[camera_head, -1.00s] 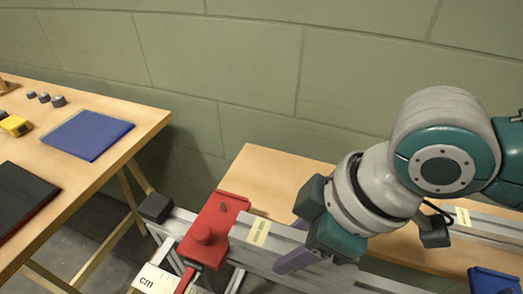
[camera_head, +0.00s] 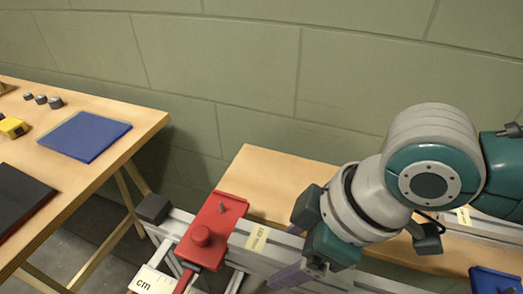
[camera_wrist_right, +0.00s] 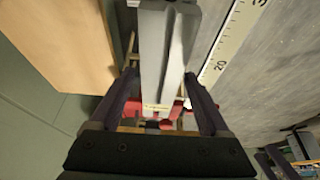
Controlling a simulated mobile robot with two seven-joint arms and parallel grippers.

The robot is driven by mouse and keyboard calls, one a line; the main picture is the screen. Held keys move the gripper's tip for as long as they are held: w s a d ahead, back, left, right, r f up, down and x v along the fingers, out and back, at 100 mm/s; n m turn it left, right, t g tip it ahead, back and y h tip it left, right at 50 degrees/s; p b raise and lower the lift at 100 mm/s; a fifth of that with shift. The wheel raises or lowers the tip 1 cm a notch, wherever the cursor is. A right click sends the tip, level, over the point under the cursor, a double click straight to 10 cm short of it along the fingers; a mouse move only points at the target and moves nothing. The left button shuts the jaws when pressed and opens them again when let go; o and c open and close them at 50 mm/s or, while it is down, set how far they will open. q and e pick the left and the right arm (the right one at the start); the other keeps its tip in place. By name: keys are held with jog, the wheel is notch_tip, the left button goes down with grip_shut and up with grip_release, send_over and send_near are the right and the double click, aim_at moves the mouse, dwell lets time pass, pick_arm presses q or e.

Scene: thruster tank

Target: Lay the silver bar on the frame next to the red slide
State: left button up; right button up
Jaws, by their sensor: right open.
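The red slide (camera_head: 211,232) sits across the left part of the silver frame (camera_head: 184,216). A silver length with a pale label (camera_head: 257,238) runs right from the slide. I cannot clearly tell bar from frame rail there. My right gripper (camera_head: 288,252) is open just right of the slide, low over the frame. In the right wrist view its fingers (camera_wrist_right: 160,80) stand on either side of a silver bar (camera_wrist_right: 155,45), with gaps visible. Red of the slide (camera_wrist_right: 188,104) shows behind the bar's labelled end. My left gripper is not in view.
A wooden table at left (camera_head: 105,112) holds a blue mat (camera_head: 85,136), a black mat (camera_head: 18,205) and a yellow block (camera_head: 12,127). Another wooden surface (camera_head: 270,180) lies behind the frame. A white cm scale (camera_head: 148,281) is at the front. A blue object (camera_head: 492,280) is at lower right.

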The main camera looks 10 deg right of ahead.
jog(key=p+v, duration=0.4)
jog(key=v, duration=0.8)
jog(key=s+a+m+t, duration=0.2)
jog(key=s+a+m, duration=0.1)
jog(key=s+d+f+m+h, duration=0.1)
jog(key=s+d+m+h, duration=0.2)
jog(key=s+d+m, duration=0.3)
jog(key=d, duration=0.2)
jog(key=shift+s+d+g, duration=0.35)
jog(key=shift+g, duration=0.05)
jog(key=shift+s+f, duration=0.1)
